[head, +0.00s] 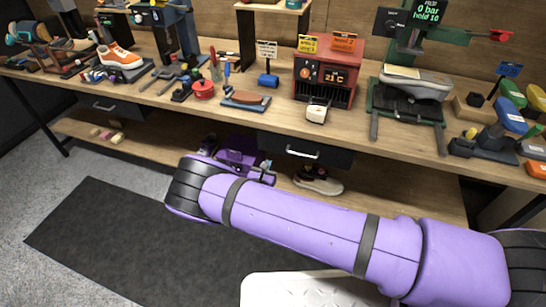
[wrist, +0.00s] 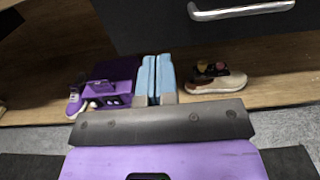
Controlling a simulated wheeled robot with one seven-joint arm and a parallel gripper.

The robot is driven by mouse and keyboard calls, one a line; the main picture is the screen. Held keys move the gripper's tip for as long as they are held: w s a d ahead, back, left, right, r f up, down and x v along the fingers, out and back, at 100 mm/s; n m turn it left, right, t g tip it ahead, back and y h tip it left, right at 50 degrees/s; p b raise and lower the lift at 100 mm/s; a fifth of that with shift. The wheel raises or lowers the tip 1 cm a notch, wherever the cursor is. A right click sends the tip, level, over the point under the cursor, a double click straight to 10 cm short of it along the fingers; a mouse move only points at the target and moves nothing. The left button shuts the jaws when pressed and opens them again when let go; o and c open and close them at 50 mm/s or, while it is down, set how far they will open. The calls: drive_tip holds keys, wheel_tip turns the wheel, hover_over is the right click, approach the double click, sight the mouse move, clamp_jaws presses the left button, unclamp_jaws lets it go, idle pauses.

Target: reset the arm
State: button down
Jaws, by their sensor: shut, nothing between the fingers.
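My purple arm reaches across the front of the workbench in the head view, below the tabletop. My gripper (wrist: 155,80) shows in the wrist view as two light-blue fingers side by side, shut with nothing between them. It points toward the lower shelf, below the drawer (wrist: 195,25). In the head view a small light-blue part of my gripper (head: 267,164) shows beyond my wrist, which hides much of the rest. My gripper appears between a purple boxy object (wrist: 110,82) and a dark shoe with a pale sole (wrist: 215,80); whether it touches either, I cannot tell.
The wooden bench top (head: 190,103) is crowded with tools, an orange sneaker (head: 119,56), a red heater-like box (head: 325,76) and a grey shoe on a green press (head: 415,83). A purple sneaker (wrist: 76,103) sits on the lower shelf. A dark mat (head: 110,240) covers open floor.

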drive_tip(key=s+d+r+m+g+h, duration=0.1)
drive_tip(key=s+d+r+m+g, duration=0.35)
drive_tip(key=r, duration=0.85)
drive_tip(key=s+d+r+m+g+h, duration=0.1)
drive_tip(key=d+r+m+g, duration=0.5)
drive_tip(key=d+r+m, duration=0.55)
drive_tip(key=s+d+r+m+g, duration=0.2)
drive_tip(key=d+r+m+g, duration=0.35)
drive_tip(key=r, duration=0.95)
drive_tip(key=s+d+r+m+y, duration=0.2)
drive_tip(key=s+d+r+m, duration=0.15)
drive_tip(key=s+r, duration=0.3)
drive_tip(key=s+d+r+m+y, duration=0.2)
drive_tip(key=s+d+r+y, duration=0.15)
drive_tip(key=s+r, duration=0.3)
drive_tip(key=s+r+m+t+y, duration=0.1)
drive_tip(key=s+r+m+t, duration=0.1)
drive_tip(key=s, duration=0.6)
drive_tip(key=s+d+r+m+t+y, duration=0.1)
drive_tip(key=s+r+m+t, duration=0.1)
drive_tip(key=s, duration=0.7)
drive_tip(key=shift+s+r+m+y, duration=0.15)
drive_tip(key=shift+r+m+y, duration=0.2)
drive_tip(key=shift+r+m, duration=0.25)
